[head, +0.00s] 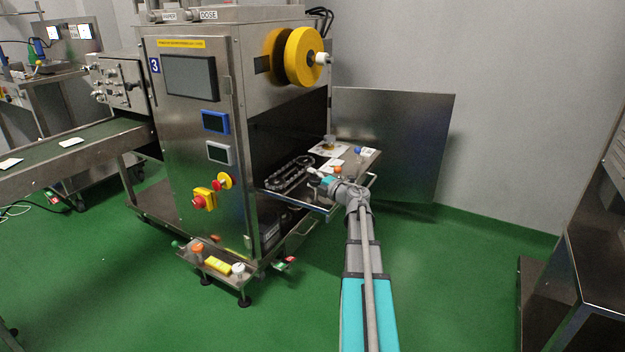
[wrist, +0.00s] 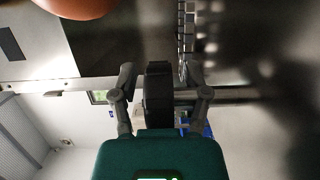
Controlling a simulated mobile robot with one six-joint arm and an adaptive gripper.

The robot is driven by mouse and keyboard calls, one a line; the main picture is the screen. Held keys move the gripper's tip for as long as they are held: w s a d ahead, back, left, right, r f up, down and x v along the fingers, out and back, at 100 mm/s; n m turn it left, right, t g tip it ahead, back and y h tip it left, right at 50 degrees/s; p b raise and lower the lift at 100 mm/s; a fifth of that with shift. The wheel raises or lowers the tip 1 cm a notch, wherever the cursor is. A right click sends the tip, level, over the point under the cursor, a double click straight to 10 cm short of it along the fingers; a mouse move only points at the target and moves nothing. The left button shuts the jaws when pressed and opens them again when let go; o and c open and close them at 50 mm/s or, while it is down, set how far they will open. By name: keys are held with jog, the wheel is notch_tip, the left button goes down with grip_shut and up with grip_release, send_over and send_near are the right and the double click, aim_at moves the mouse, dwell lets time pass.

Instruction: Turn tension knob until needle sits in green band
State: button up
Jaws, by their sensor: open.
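My gripper (head: 318,172) reaches over the small tray at the open side of the machine in the head view. In the wrist view my gripper (wrist: 160,78) is open, with one finger on each side of a dark, thick round piece (wrist: 158,95) that looks like a knob. I cannot tell whether the fingers touch it. A pale plate (head: 328,149) with a small coloured patch lies behind the gripper. No needle or green band can be made out in either view.
An orange knob (head: 337,168) and a blue piece (head: 358,150) are close to the gripper. A dark chain (head: 290,173) lies to its left. The steel machine (head: 190,130) carries a yellow reel (head: 304,56). A steel panel (head: 405,140) stands behind.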

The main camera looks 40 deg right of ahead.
jog(key=shift+s, duration=0.1)
jog(key=s+d, duration=0.1)
jog(key=s, duration=1)
jog(key=shift+s+d, duration=0.3)
jog(key=shift+s, duration=0.1)
dwell(0.3)
